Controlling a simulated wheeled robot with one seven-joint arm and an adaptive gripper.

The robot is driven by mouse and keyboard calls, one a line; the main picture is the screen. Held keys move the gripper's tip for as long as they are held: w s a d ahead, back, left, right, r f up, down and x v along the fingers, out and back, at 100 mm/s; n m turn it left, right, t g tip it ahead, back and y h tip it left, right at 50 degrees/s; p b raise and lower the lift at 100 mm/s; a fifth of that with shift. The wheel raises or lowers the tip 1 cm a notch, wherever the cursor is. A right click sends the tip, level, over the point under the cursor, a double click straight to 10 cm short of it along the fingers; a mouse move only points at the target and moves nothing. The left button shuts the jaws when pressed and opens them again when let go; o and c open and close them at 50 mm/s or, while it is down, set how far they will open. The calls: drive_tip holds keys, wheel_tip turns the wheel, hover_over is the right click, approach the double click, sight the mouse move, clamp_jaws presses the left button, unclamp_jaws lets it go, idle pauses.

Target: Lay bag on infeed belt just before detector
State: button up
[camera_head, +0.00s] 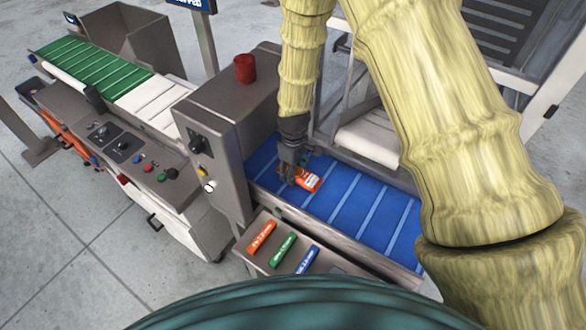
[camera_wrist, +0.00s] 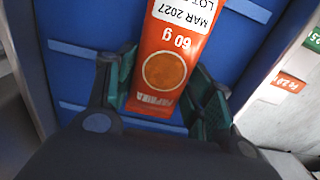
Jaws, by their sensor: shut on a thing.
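An orange bag (camera_head: 309,180) is at the blue infeed belt (camera_head: 376,214), near the belt's end beside the grey detector housing (camera_head: 220,150). In the wrist view the bag (camera_wrist: 166,69) is orange with a round window, a "60 g" mark and a white date label. My gripper (camera_head: 292,172) points down over the belt and is shut on the bag; its green-padded fingers (camera_wrist: 165,98) stand on either side of it. I cannot tell whether the bag touches the belt. The blue belt with pale cross bars also fills the wrist view (camera_wrist: 85,75).
A tray (camera_head: 341,265) in front of the belt holds orange, green and blue test sticks. A green belt (camera_head: 85,62) lies beyond the detector at left. The blue belt is bare to the right.

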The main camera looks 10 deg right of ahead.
drive_tip(key=shift+w+f, duration=0.2)
drive_tip(key=shift+s, duration=0.2)
drive_tip(key=o, duration=1)
drive_tip(key=shift+w+f, duration=0.1)
drive_tip(key=shift+w, duration=0.05)
drive_tip(key=shift+r+b, duration=1.45)
drive_tip(key=shift+r, duration=4.8)
